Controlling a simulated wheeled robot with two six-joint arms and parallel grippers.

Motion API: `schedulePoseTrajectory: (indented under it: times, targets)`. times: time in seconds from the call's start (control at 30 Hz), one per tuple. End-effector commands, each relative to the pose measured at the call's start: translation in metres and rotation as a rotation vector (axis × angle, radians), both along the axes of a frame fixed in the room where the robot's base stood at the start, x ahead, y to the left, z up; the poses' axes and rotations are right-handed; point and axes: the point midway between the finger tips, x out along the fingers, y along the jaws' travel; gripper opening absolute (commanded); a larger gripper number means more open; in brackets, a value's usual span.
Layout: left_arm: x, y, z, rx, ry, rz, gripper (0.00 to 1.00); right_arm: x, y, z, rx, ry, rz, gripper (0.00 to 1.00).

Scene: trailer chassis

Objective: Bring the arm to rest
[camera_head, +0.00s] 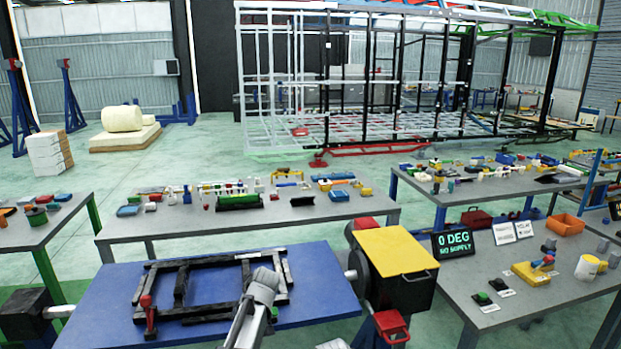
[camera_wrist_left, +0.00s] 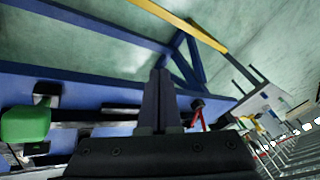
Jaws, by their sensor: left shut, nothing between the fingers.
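My left gripper (camera_wrist_left: 159,78) shows in the left wrist view as two dark fingers side by side, shut and empty. It points over the edge of a blue surface, with the green floor beyond. A grey arm link (camera_head: 254,308) of mine rises at the bottom middle of the head view, in front of the blue table (camera_head: 100,297). No gripper fingers can be made out there. A dark rectangular frame (camera_head: 180,287) lies on the blue table, with a red-handled clamp (camera_head: 149,312) at its front left. My right gripper is not in view.
A yellow-topped machine (camera_head: 395,250) stands at the blue table's right end. A green object (camera_wrist_left: 25,124) and a red-handled thing (camera_wrist_left: 198,113) lie near the left gripper. Grey tables with parts (camera_head: 240,225) stand behind, and a grey bench (camera_head: 540,300) is at the right.

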Motion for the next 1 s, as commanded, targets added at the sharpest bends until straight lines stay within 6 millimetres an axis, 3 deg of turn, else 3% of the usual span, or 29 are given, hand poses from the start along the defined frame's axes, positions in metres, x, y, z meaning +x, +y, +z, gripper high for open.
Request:
schedulePoseTrajectory:
  times: [0.03, 0.1, 0.3, 0.4, 0.6, 1.0]
  targets:
    - [-0.041, -0.026, -0.012, -0.044, 0.054, -0.134, 0.00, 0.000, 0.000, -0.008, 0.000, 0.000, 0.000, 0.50]
    - [-0.077, -0.058, -0.022, -0.105, 0.127, -0.324, 0.00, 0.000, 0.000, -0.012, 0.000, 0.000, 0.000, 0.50]
    - [-0.168, -0.123, -0.042, -0.245, 0.280, -0.801, 0.00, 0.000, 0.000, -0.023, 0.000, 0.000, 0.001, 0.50]
    - [-0.198, -0.141, -0.047, -0.287, 0.322, -0.963, 0.00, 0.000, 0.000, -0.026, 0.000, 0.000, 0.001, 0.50]
    - [-0.222, -0.156, -0.050, -0.324, 0.356, -1.111, 0.00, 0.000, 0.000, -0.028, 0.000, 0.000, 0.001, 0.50]
    - [-0.221, -0.156, -0.049, -0.325, 0.357, -1.117, 0.00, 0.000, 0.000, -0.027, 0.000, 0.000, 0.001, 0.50]
